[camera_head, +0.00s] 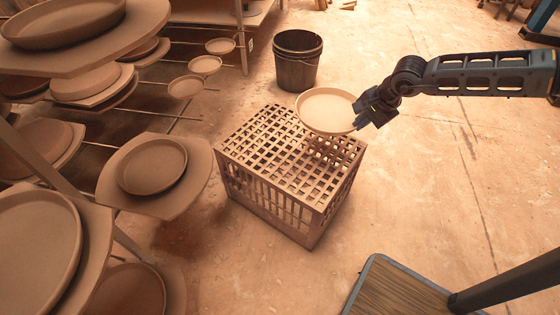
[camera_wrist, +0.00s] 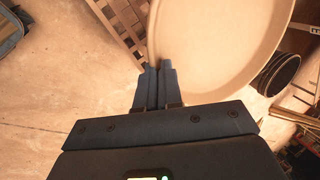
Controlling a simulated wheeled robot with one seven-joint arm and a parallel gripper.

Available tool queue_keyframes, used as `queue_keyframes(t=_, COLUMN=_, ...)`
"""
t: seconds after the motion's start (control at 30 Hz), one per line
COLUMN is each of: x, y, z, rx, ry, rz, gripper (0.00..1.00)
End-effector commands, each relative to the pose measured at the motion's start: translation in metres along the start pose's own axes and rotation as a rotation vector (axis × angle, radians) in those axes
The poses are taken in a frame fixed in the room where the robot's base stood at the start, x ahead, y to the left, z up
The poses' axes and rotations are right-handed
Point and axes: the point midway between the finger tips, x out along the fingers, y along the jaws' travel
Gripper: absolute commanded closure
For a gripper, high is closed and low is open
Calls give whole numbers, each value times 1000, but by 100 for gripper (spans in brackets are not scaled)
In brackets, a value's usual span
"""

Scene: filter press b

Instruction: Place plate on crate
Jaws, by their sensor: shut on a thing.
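A pale round plate (camera_head: 328,109) is held by its right rim in my gripper (camera_head: 366,112) in the head view. The plate appears about level, above the right back part of the brown slatted crate (camera_head: 262,150). In the wrist view, my gripper (camera_wrist: 158,72) is shut on the rim of the plate (camera_wrist: 215,45), which fills the upper middle. A corner of the crate (camera_wrist: 120,25) shows at the upper left there. A shadow lies on the crate top below the plate, and the gap between them is hard to judge. The crate top is otherwise bare.
A dark bucket (camera_head: 297,62) stands on the floor behind the crate. Racks with several plates on boards (camera_head: 190,185) fill the left side. A wood-topped platform (camera_head: 395,290) is at the lower right. The floor right of the crate is clear.

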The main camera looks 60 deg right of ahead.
Motion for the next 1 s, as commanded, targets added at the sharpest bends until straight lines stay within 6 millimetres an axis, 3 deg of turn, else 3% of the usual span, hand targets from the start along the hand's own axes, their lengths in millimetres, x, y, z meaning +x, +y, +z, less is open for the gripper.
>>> queue_keyframes(t=0.03, x=11, y=12, z=-9, rx=27, ry=13, rz=-4, gripper=100)
queue_keyframes(t=0.13, x=16, y=27, z=-19, rx=68, ry=29, rz=-3, gripper=100)
queue_keyframes(t=0.33, x=24, y=36, z=-22, rx=101, ry=41, rz=-5, gripper=100)
queue_keyframes(t=0.8, x=93, y=12, z=52, rx=102, ry=38, rz=-5, gripper=100)
queue_keyframes(t=1.0, x=107, y=5, z=69, rx=102, ry=41, rz=-4, gripper=100)
